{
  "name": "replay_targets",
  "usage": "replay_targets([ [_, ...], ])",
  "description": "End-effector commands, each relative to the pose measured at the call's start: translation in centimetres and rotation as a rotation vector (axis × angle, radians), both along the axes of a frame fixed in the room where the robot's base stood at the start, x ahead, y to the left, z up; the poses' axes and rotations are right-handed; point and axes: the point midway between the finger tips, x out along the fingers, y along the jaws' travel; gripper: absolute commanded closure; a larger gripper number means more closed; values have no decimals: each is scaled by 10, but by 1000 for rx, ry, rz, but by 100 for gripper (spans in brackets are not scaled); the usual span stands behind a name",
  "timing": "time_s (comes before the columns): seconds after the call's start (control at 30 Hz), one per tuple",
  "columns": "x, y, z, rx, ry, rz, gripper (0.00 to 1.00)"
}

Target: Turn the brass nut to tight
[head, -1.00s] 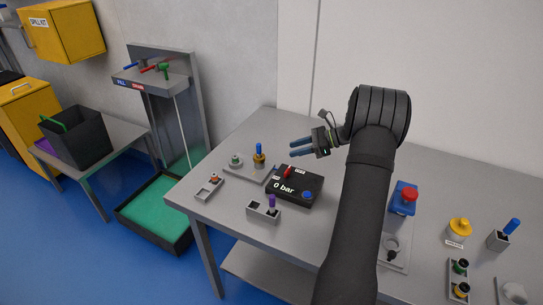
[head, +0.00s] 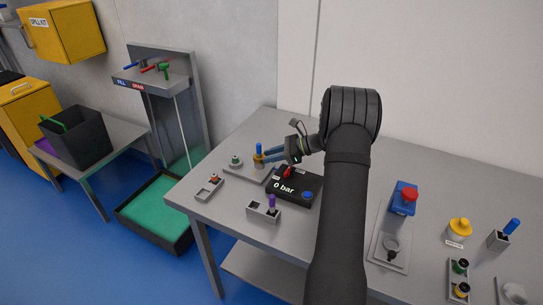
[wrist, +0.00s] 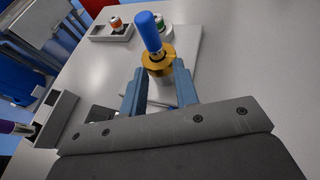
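The brass nut (head: 258,161) sits on a fitting on a light grey plate (head: 240,171), with an upright blue handle (head: 258,149) above it. In the wrist view the nut (wrist: 157,59) is a gold ring just ahead of my fingertips, and the blue handle (wrist: 149,30) rises from it. My gripper (head: 273,157) reaches in from the right at the nut's height. In the wrist view my gripper (wrist: 160,82) has its two blue fingers apart, one on each side of the line to the nut. I cannot tell whether a fingertip touches it.
A black gauge box (head: 295,187) reading "0 bar", with a red lever, stands just in front of my gripper. Small grey holders (head: 209,188) and (head: 263,212) stand nearer the front edge. The table behind the plate is clear.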

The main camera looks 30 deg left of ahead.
Motion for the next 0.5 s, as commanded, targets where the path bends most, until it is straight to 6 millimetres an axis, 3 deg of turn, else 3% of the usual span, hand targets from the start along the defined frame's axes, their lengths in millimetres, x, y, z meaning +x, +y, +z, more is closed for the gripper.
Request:
replay_targets([
  [0.13, 0, 0, 0, 0, 0, 1, 100],
  [0.5, -5, 2, 1, 4, 2, -74, 100],
])
